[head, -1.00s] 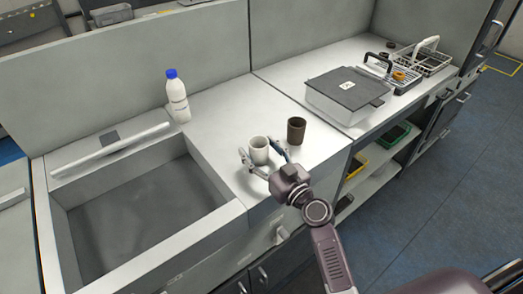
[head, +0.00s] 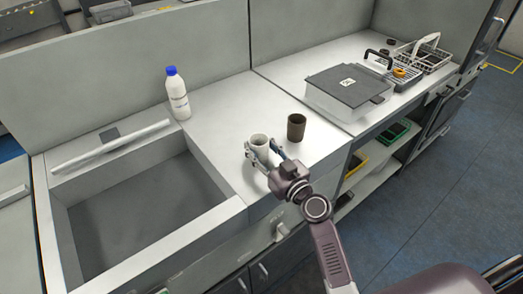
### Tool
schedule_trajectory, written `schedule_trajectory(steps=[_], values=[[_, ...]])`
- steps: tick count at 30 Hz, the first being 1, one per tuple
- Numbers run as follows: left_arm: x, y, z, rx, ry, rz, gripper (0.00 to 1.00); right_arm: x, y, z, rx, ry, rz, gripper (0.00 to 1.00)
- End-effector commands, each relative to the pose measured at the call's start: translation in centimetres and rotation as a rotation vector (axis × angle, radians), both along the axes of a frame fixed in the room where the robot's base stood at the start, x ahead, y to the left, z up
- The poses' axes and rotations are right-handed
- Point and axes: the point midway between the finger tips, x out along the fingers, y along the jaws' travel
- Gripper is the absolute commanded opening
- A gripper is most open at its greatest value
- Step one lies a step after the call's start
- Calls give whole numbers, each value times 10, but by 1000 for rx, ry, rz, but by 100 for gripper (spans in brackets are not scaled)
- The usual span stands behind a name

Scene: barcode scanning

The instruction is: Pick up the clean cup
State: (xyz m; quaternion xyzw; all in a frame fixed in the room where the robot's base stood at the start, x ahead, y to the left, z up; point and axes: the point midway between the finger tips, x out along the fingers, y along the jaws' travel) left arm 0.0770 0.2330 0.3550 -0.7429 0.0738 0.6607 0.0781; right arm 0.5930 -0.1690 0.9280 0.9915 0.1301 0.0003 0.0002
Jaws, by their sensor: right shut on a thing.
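A white cup (head: 260,143) stands upright on the counter right of the sink, near the counter's front edge. My right gripper (head: 262,151) is shut on the white cup, one finger on each side of it. A dark brown cup (head: 296,127) stands upright just behind and to the right of it, apart from the gripper. My left gripper is not in view.
An empty sink (head: 140,210) lies to the left. A white bottle with a blue cap (head: 177,98) stands behind the sink's right corner. A grey-lidded box (head: 346,92) and wire racks (head: 430,58) stand on the right counter. The counter behind the cups is clear.

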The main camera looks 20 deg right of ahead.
Motion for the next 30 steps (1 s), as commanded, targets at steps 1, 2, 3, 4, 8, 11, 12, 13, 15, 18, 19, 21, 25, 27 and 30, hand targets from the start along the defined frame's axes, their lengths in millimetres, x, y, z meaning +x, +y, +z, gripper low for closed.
schedule_trajectory(steps=[1,2,3,4,8,11,12,13,15,18,19,21,25,27,30], values=[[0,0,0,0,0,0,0,0,0,0,0,0,0,14],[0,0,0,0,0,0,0,0,0,0,0,0,0,14],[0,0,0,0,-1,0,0,0,0,0,0,0,0,14],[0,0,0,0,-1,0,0,0,0,0,0,0,0,14],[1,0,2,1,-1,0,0,0,0,3,-1,0,0,14],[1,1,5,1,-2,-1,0,0,0,11,0,-2,1,14],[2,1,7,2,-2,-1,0,0,0,16,-1,-2,0,14],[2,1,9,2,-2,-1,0,0,0,20,-1,-3,0,14],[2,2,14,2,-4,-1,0,0,0,31,0,-3,0,14],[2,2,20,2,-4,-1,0,0,0,53,0,-6,0,14],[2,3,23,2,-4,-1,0,0,0,61,0,-6,0,14],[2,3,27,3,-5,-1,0,0,0,80,0,-8,0,14],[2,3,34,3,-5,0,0,0,0,117,-1,-9,0,14],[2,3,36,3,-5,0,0,0,0,135,-1,-9,-1,14],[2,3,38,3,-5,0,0,0,0,159,-2,-8,-1,14]])
